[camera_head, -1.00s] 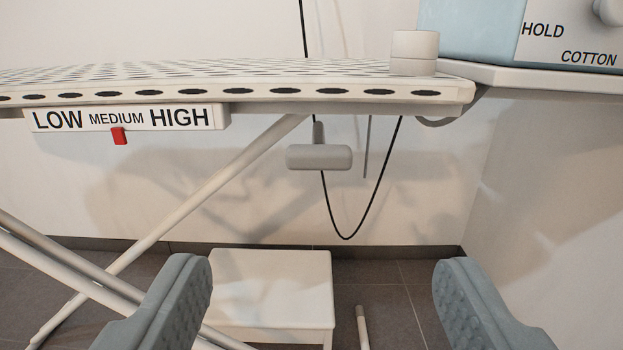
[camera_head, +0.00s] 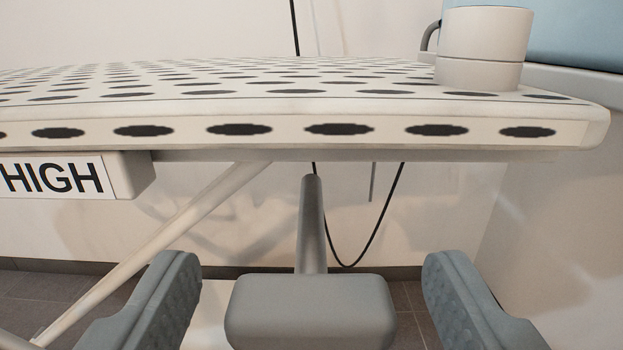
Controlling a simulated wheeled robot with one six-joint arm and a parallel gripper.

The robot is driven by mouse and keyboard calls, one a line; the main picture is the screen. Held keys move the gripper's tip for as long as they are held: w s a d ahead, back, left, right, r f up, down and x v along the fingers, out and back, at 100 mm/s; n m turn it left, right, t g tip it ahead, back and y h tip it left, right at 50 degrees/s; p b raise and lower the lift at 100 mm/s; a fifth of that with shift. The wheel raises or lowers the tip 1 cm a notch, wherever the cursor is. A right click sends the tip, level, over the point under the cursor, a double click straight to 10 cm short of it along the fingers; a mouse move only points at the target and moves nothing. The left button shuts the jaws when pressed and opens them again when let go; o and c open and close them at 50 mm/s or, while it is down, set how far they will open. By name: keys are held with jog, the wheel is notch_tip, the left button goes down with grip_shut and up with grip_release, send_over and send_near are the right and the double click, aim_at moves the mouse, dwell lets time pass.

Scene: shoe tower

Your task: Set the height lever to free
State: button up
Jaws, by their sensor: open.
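The height lever (camera_head: 312,230) is a grey rod hanging from under the ironing board (camera_head: 300,131). It ends in a grey block-shaped handle (camera_head: 311,312). My gripper (camera_head: 312,270) is open, one finger on each side of the handle, with gaps left and right. I cannot tell from this view whether the handle lies fully between the fingertips in depth. A height label (camera_head: 62,178) under the board's left edge shows only the word HIGH. The rest of the label and its red pointer are outside the view.
A white cup (camera_head: 485,45) stands on the board's right end. A pale board leg (camera_head: 150,255) slants down at the left. A black cord (camera_head: 375,235) hangs in a loop behind the lever. A light blue box (camera_head: 560,35) is at upper right.

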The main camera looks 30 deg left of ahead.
aim_at(311, 232)
jog(key=shift+x, duration=1.8)
jog(key=shift+c, duration=0.2)
jog(key=c, duration=1.4)
jog(key=shift+o, duration=0.2)
